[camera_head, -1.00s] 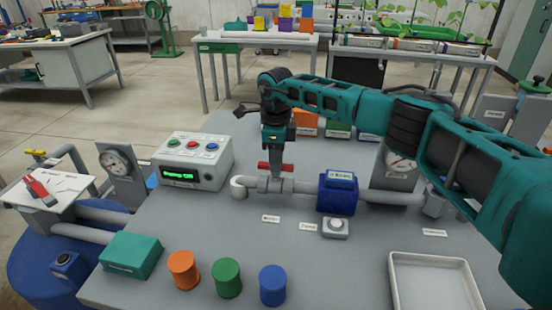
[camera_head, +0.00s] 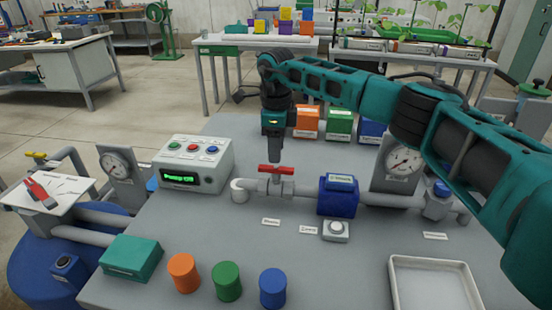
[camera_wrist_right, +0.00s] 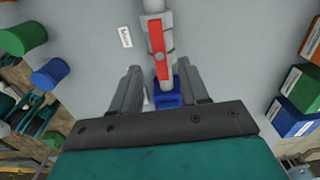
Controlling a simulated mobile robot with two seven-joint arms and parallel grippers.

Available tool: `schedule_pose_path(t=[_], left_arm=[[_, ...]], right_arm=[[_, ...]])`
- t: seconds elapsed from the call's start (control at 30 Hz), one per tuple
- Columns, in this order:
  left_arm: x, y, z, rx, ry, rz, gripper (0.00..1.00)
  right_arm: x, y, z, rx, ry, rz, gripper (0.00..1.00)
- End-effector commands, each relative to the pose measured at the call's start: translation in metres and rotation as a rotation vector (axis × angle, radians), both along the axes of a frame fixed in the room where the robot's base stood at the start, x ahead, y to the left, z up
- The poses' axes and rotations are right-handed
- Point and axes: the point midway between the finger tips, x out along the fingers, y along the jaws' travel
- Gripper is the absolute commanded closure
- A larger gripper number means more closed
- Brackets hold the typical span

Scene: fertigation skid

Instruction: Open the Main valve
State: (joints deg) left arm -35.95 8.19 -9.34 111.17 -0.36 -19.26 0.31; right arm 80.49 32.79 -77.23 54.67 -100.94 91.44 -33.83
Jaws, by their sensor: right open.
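A valve with a red bar handle (camera_head: 276,169) sits on the grey pipe in the middle of the bench. The handle lies roughly along the pipe; in the right wrist view the red handle (camera_wrist_right: 158,48) also runs in line with it. My right gripper (camera_head: 276,156) points down just above the handle, open and empty. In the right wrist view its two fingers stand apart on either side of the pipe line. The small labels on the bench are too blurred to read, so I cannot confirm which names the Main valve. My left gripper is not in view.
A blue meter (camera_head: 338,195) is on the pipe right of the valve. A control box (camera_head: 195,160) with a green display stands left. A gauge (camera_head: 402,165) stands right. Several coloured blocks are behind, cylinders (camera_head: 227,281) in front, and a white tray (camera_head: 434,259) front right.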

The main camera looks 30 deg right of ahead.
Motion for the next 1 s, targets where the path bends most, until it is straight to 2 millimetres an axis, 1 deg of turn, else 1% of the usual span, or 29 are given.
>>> schedule_pose_path(t=[0.03, 0.2, 0.3, 0.4, 0.57, 1.0], left_arm=[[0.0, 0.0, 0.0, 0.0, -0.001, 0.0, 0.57], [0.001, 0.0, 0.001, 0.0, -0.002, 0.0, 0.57], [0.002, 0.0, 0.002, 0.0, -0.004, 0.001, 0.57], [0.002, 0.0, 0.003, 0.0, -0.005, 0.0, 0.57], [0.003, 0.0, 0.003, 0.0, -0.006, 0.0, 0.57], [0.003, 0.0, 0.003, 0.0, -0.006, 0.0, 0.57]], right_arm=[[0.001, 0.0, 0.014, 0.0, -0.005, 0.001, 0.55], [0.001, 0.001, 0.051, 0.001, -0.003, 0.002, 0.55], [0.0, 0.0, 0.067, 0.0, -0.003, 0.001, 0.55], [0.0, 0.0, 0.077, 0.001, -0.002, 0.001, 0.55], [0.0, 0.0, 0.084, 0.001, -0.001, 0.001, 0.55], [0.0, 0.0, 0.084, 0.001, -0.001, 0.002, 0.55]])
